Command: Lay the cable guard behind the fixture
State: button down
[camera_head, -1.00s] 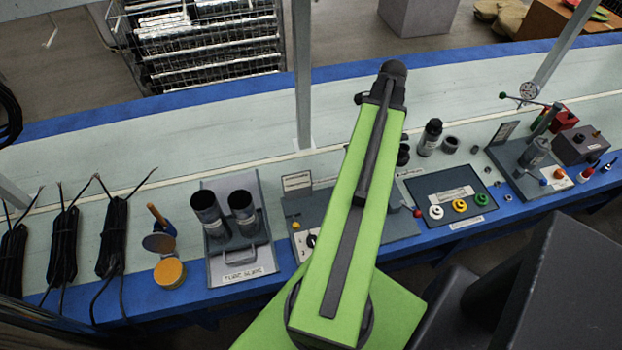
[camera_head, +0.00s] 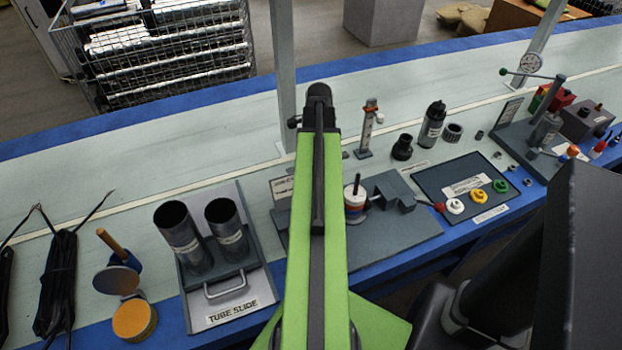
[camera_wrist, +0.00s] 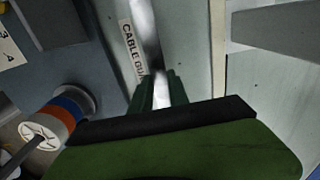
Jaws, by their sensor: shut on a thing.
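My gripper (camera_wrist: 164,90) shows in the wrist view as two dark green fingers. They are shut on a shiny, pale grey strip that looks like the cable guard (camera_wrist: 146,30); it runs up and away from the fingers. Beside it lies a white label (camera_wrist: 131,48) reading "CABLE GU…", the rest hidden. The fixture is a grey base plate (camera_head: 392,234) in the head view, with a white, red and blue ringed part (camera_head: 355,200) on it. That part is at the lower left in the wrist view (camera_wrist: 65,112). My arm hides the gripper and cable guard in the head view.
The tube slide (camera_head: 228,277) with two dark tubes stands left of my arm. The pale bench strip behind is mostly clear.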

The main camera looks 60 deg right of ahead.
jog(key=shift+w+a+f, duration=0.75)
jog(key=shift+w+a, duration=0.1)
notch_tip(320, 180, down, 4)
jog(key=b, duration=0.4)
jog(key=shift+f+b, duration=0.15)
jog(key=shift+b, duration=0.25)
jog(key=shift+r, duration=0.2)
jog(key=shift+f, duration=0.15)
jog(key=c, duration=1.3)
grip_release()
jog(key=shift+o, duration=0.2)
notch_tip(320, 180, up, 12)
jog(key=p, duration=1.2)
jog(key=shift+r+p, duration=0.25)
jog(key=shift+p, duration=0.05)
jog(key=shift+f, duration=0.1)
